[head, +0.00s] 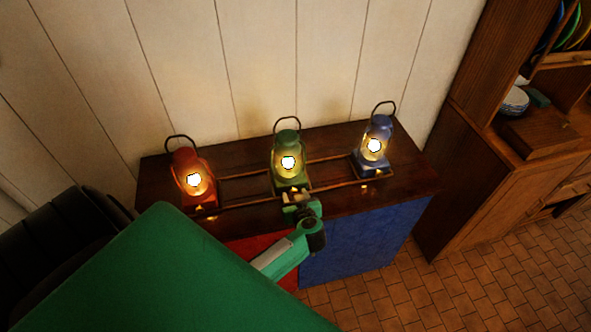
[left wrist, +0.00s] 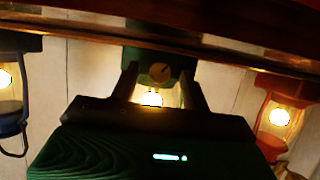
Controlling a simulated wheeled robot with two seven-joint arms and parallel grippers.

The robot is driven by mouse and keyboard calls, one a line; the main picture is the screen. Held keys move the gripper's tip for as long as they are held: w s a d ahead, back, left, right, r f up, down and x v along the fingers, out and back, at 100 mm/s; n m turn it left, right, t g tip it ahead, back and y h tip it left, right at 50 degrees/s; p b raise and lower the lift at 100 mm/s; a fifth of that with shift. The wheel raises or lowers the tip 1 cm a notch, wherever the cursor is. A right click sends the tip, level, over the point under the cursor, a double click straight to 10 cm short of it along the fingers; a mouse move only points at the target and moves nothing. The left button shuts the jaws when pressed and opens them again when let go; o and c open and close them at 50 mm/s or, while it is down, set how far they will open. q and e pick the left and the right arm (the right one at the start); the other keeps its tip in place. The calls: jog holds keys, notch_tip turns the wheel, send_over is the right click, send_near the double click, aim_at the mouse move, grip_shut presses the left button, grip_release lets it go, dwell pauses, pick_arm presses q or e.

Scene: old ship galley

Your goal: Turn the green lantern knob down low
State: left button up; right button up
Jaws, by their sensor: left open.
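The green lantern (head: 285,142) stands lit in the middle of the wooden cabinet top, between two other lanterns. In the left wrist view, which is upside down, its green base (left wrist: 146,54) carries a round brass knob (left wrist: 160,72) with a dark slanted mark. My left gripper (head: 297,198) is at the front of the green lantern's base. In the left wrist view my left gripper (left wrist: 160,72) is open, with one finger on each side of the knob. I cannot tell whether the fingers touch it. My right gripper is not in view.
A lit red lantern (head: 186,161) stands to the left and a lit blue lantern (head: 379,134) to the right. A thin rail (head: 240,204) runs along the cabinet top (head: 330,146) before them. A wooden dresser (head: 480,160) stands at right, with tiled floor (head: 450,300) before it.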

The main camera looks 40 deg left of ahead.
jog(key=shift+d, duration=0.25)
pick_arm(q)
jog(key=c, duration=1)
jog(key=shift+r+n+p, duration=0.1)
jog(key=shift+n+p, duration=0.3)
jog(key=shift+p, duration=0.2)
jog(key=shift+s+a+n+t+h+p, duration=0.1)
jog(key=shift+a+n+t+h+p, duration=0.05)
jog(key=shift+n+t+h+p, duration=0.5)
jog(key=shift+n+t+p, duration=0.35)
jog(key=shift+n+p, duration=0.05)
jog(key=shift+n, duration=0.35)
jog(key=shift+s+f+n+t+h, duration=0.1)
jog(key=shift+f+n+t+h, duration=0.15)
jog(key=shift+n, duration=0.25)
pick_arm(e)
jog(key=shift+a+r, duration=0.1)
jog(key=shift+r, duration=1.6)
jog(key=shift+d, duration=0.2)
pick_arm(q)
jog(key=o, duration=1)
